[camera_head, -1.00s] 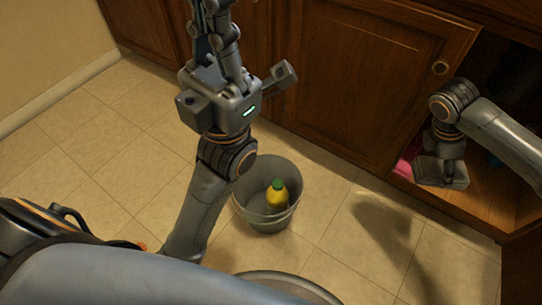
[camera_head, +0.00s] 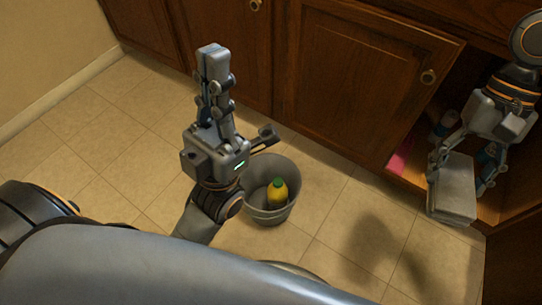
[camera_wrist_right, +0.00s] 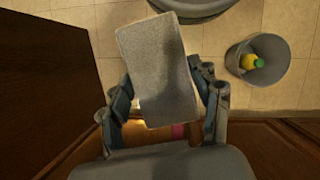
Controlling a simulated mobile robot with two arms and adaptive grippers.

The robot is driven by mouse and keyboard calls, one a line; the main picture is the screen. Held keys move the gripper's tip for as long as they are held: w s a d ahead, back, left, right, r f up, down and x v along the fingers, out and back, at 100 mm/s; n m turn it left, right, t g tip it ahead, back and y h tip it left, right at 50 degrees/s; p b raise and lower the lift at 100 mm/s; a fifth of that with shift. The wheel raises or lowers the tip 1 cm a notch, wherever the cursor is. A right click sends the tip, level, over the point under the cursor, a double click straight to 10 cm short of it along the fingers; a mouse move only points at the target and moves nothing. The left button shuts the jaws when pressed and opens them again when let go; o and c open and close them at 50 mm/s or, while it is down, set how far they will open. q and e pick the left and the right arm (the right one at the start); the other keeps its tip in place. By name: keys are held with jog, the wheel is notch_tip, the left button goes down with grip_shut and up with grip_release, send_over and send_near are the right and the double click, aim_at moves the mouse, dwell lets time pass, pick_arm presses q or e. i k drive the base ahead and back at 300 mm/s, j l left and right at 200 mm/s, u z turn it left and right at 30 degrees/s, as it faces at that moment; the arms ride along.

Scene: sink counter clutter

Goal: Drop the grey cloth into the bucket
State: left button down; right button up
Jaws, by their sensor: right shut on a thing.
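The grey cloth (camera_head: 453,190) is a flat, block-like grey piece held in my right gripper (camera_head: 468,168) at the right, in front of the open cabinet. In the right wrist view the cloth (camera_wrist_right: 158,70) sits between the two fingers of my right gripper (camera_wrist_right: 165,103). The grey bucket (camera_head: 268,208) stands on the floor at the middle, well left of the cloth, with a yellow bottle with a green cap (camera_head: 277,193) inside. It also shows in the right wrist view (camera_wrist_right: 271,78). My left gripper (camera_head: 212,62) points up, left of the bucket, its fingers together and nothing visible between them.
The open cabinet (camera_head: 500,200) at the right holds a pink item (camera_head: 401,157) and other partly hidden things. Closed wooden doors (camera_head: 345,90) line the back. Tiled floor (camera_head: 335,215) between bucket and cabinet is clear.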

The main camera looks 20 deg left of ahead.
aim_at(262, 202)
jog(key=j, duration=0.95)
jog(key=i+j, duration=0.1)
jog(key=j, duration=0.85)
jog(key=k+j, duration=0.1)
jog(key=j, duration=0.15)
jog(key=k+j, duration=0.15)
jog(key=j, duration=0.1)
